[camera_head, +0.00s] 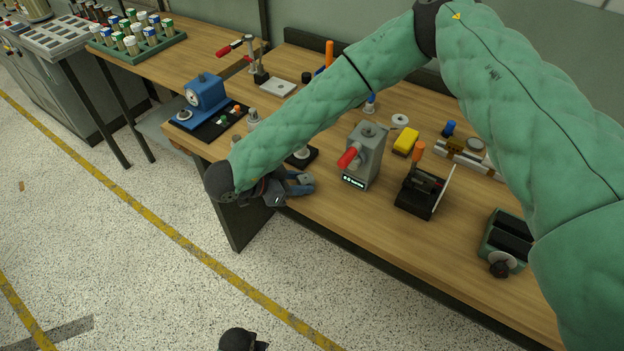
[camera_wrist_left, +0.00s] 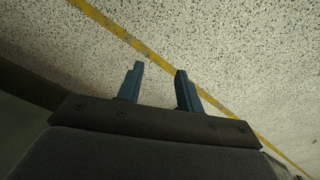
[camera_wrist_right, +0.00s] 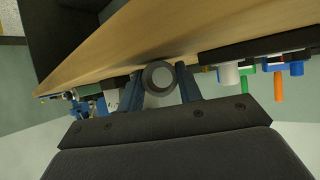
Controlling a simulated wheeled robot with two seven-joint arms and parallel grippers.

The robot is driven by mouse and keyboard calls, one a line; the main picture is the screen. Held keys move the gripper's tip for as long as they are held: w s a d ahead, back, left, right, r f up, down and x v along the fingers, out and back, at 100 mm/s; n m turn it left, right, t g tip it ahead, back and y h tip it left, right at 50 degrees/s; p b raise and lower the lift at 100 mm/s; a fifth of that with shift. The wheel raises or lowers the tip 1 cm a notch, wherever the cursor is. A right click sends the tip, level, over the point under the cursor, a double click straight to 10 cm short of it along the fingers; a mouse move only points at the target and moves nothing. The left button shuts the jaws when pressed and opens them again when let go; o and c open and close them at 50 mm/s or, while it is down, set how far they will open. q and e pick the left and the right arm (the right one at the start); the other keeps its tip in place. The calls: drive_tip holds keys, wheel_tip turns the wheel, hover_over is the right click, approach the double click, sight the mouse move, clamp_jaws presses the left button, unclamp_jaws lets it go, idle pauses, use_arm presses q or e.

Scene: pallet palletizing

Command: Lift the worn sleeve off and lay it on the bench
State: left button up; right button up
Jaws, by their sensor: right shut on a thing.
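My right gripper (camera_head: 298,185) is at the bench's front edge, with its arm reaching across the bench. It is shut on a short grey metal sleeve (camera_wrist_right: 158,77), whose round end with a darker centre faces the right wrist camera. The sleeve also shows as a small grey piece at the fingertips in the head view (camera_head: 306,178). I cannot tell whether it touches the bench (camera_head: 400,250). A black base with a pale round part (camera_head: 301,156) stands just behind the fingers, partly hidden by my arm. My left gripper (camera_wrist_left: 158,88) is open and empty above the floor.
A grey press with a red handle (camera_head: 365,155) stands just right of the right gripper. Further right are a black fixture (camera_head: 422,192), a yellow block (camera_head: 406,141) and a green vise (camera_head: 507,240). A blue gauge device (camera_head: 206,98) stands left. Bare bench lies along the front right.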

drive_tip(key=shift+f, duration=0.1)
use_arm(q)
drive_tip(key=shift+f, duration=0.1)
use_arm(e)
drive_tip(key=o, duration=1.1)
use_arm(q)
wheel_tip(320, 180, up, 21)
drive_tip(key=b, duration=0.2)
drive_tip(key=shift+s+d, duration=0.2)
drive_tip(key=shift+d, duration=0.1)
use_arm(e)
drive_tip(key=v, duration=0.7)
drive_tip(key=shift+a+r, duration=0.2)
drive_tip(key=shift+a, duration=0.1)
drive_tip(key=shift+s, duration=0.15)
